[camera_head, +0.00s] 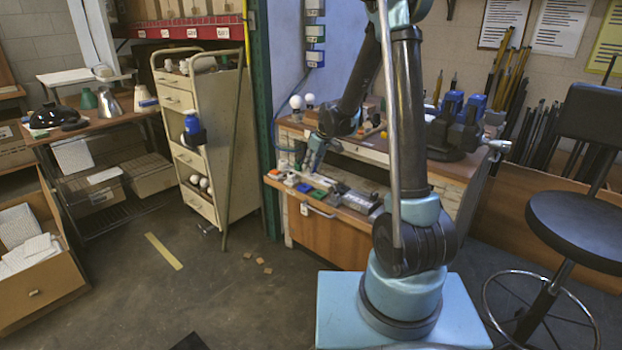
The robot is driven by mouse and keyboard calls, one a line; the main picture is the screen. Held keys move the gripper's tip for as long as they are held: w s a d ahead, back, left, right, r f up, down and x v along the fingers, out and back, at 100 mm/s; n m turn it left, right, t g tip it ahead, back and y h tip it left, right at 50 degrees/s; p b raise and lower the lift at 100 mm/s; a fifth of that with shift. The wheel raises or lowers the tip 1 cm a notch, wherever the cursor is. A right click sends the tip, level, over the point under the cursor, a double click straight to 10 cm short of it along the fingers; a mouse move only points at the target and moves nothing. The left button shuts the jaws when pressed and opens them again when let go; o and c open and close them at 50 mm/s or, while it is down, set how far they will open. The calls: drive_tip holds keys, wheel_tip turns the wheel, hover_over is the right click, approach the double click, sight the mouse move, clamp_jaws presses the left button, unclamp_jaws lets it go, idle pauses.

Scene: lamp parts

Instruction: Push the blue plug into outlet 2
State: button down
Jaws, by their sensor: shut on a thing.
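My gripper (313,165) is small in the head view. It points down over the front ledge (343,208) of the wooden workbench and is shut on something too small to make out. Just below it, a row of small coloured pieces lies on the ledge. A blue piece (304,187) sits between a white piece (291,180) and a green piece (317,195). I cannot tell whether the blue piece is the blue plug. I cannot make out outlet numbers, so I cannot tell which thing is outlet 2.
Grey boxes (360,200) sit on the ledge right of the green piece. White bulbs (296,102) stand at the bench's back left. A dark-and-blue vise-like device (455,125) is on the right. A cream drawer cart (205,130) stands left and a black stool (577,228) right.

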drive_tip(key=shift+f, duration=0.95)
idle(3.6)
drive_tip(key=c, duration=1.4)
unclamp_jaws()
drive_tip(key=shift+o, duration=0.2)
